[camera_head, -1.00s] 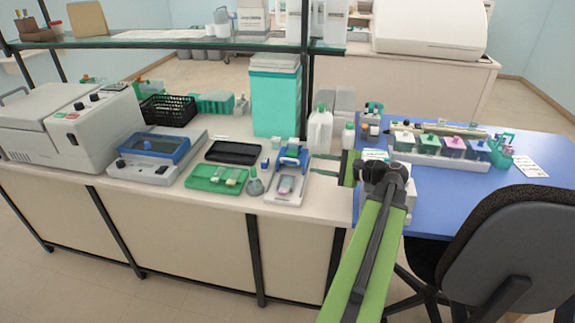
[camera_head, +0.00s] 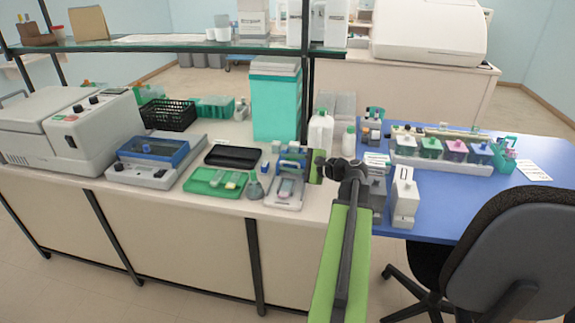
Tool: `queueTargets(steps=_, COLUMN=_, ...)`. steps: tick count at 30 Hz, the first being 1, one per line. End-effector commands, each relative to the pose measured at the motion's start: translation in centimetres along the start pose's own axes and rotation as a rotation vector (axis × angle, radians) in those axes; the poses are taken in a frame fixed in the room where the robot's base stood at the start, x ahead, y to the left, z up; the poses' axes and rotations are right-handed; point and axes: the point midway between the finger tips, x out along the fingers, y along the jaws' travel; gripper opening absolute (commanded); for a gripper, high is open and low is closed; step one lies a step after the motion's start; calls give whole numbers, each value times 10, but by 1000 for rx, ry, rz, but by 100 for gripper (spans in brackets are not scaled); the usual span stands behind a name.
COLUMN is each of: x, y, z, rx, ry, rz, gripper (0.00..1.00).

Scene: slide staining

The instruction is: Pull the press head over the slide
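The slide press (camera_head: 284,204) stands near the front edge of the white bench, with a pale grey base and a blue press head (camera_head: 291,148) at its back end. A small pinkish slide area (camera_head: 286,188) shows on the base in front of the head. My gripper (camera_head: 291,166) reaches in from the right, at the press head. Its two fingers look spread apart, one farther back and one nearer the front. They partly cover the head, and I cannot tell whether they touch it.
A green tray (camera_head: 203,186) and a small grey-green flask (camera_head: 254,190) stand close left of the press. A black tray (camera_head: 232,157) lies behind them. White bottles (camera_head: 320,132) stand behind my gripper. A white dispenser (camera_head: 404,203) stands on the blue table at right.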

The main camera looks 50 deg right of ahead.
Motion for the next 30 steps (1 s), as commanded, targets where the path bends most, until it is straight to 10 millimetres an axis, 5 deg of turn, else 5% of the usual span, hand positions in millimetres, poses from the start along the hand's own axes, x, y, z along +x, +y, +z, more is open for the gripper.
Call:
queueTargets(steps=7, x=0, y=0, z=0, rx=0, ry=0, rz=-1, gripper=0)
queueTargets(steps=30, x=-1, y=-3, z=-1, rx=0, ry=2, rz=-9, gripper=0)
